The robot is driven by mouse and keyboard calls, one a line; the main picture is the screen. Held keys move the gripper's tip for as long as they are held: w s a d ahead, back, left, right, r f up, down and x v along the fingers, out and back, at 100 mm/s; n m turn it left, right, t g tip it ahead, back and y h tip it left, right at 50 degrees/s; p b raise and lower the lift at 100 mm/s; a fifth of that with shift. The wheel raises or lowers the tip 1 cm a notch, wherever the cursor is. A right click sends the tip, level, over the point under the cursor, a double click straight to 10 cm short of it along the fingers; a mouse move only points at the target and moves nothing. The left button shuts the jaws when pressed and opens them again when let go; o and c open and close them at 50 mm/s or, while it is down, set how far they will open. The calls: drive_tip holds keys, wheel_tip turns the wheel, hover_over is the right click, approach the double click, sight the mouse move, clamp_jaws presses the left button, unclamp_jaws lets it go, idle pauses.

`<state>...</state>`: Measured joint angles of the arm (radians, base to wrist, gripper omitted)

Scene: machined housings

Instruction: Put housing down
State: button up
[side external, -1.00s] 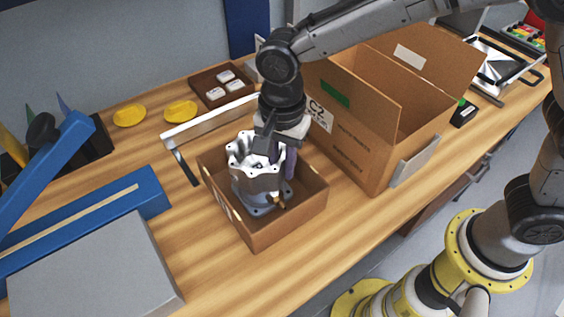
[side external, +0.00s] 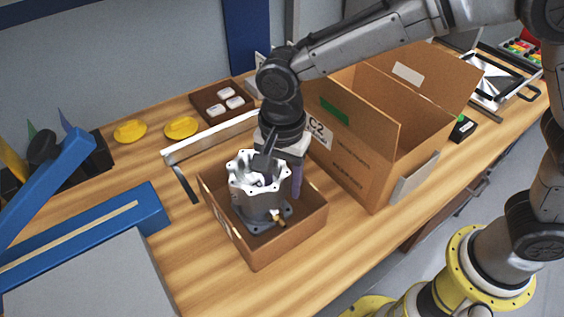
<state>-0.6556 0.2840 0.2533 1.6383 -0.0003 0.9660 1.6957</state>
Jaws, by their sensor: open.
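The grey metal housing (side external: 258,199) stands upright in the small open cardboard box (side external: 263,255), its flanged base low inside the box. A small brass fitting shows at its lower right side. My gripper (side external: 281,168) is open at the housing's upper right side, with one finger over the housing's open top and the other, purplish, behind its right wall. Whether the fingers touch the housing cannot be told. The far inside of the box is partly hidden by the housing and my gripper.
A large open cardboard box marked C2 (side external: 352,150) stands close to the right. A white-edged bar (side external: 208,138) lies behind the small box. A brown tray with white pieces (side external: 222,103) and yellow parts (side external: 181,127) are at the back. Wood tabletop is clear in front.

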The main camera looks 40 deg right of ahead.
wheel_tip(320, 180, up, 12)
idle(0.4)
drive_tip(key=shift+f, duration=0.1)
drive_tip(key=w+d+r+n+t+y, duration=0.1)
drive_tip(key=w+d+r+n+t, duration=0.2)
drive_tip(key=w+d+r+t, duration=0.6)
drive_tip(key=s+d+f+n+g, duration=0.2)
drive_tip(key=s+d+n+g, duration=0.15)
drive_tip(key=s+d, duration=0.75)
drive_tip(key=s+d+f+n, duration=0.2)
drive_tip(key=s+d+f, duration=0.1)
drive_tip(key=s, duration=0.4)
drive_tip(key=s+d+f+n+h, duration=0.1)
drive_tip(key=s+d+f+n, duration=0.2)
drive_tip(key=s, duration=0.5)
drive_tip(key=shift+s+f, duration=0.2)
drive_tip(key=shift+f, duration=0.6)
